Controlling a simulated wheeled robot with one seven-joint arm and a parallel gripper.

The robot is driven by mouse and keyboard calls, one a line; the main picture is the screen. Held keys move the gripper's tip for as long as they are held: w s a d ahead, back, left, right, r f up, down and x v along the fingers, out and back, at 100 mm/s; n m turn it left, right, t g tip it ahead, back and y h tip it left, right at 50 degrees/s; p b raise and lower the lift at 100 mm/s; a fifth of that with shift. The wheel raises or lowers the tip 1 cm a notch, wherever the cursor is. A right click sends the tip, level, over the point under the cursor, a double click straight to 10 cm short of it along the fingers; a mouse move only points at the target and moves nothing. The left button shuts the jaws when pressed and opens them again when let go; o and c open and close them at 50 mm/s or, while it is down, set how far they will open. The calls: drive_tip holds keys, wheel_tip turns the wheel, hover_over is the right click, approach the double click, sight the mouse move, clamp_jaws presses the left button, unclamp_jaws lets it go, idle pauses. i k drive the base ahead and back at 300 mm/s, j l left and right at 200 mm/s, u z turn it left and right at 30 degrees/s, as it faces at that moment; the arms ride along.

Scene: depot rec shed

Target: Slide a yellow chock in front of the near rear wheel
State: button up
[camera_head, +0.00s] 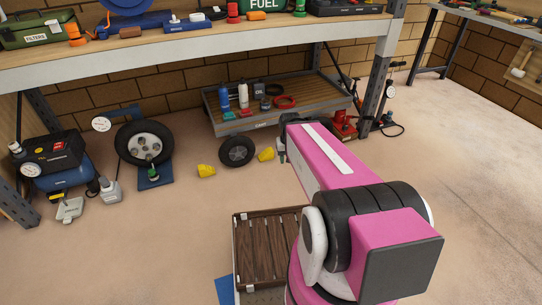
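A grey cart (220,127) with a flat deck stands under the workbench. Its near black wheel (237,151) rests on the floor at the cart's front left. One yellow chock (206,170) lies on the floor to the left of this wheel, with a gap between them. A second yellow chock (266,154) sits just right of the wheel, close to it; I cannot tell whether they touch. My gripper (282,150) is at the far end of my pink arm, just right of the second chock.
A spare wheel (145,148) on a blue stand and a black compressor (52,155) are at the left. The workbench (180,48) spans above the cart. A red jack (343,126) stands by the bench leg. A slatted wooden tray (268,245) is low in front. Floor at right is clear.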

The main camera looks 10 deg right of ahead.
sight(269, 154)
drive_tip(key=i+j, duration=0.2)
drive_tip(key=j, duration=0.15)
drive_tip(key=i+j+z, duration=0.1)
drive_tip(key=i+j, duration=0.35)
drive_tip(key=j, duration=0.3)
drive_tip(key=i+j+z, duration=0.1)
drive_tip(key=j, duration=0.25)
drive_tip(key=i+j, duration=0.3)
drive_tip(key=i+j+z, duration=0.1)
drive_tip(key=j, duration=0.4)
drive_tip(key=i+j, duration=0.25)
drive_tip(key=j, duration=0.15)
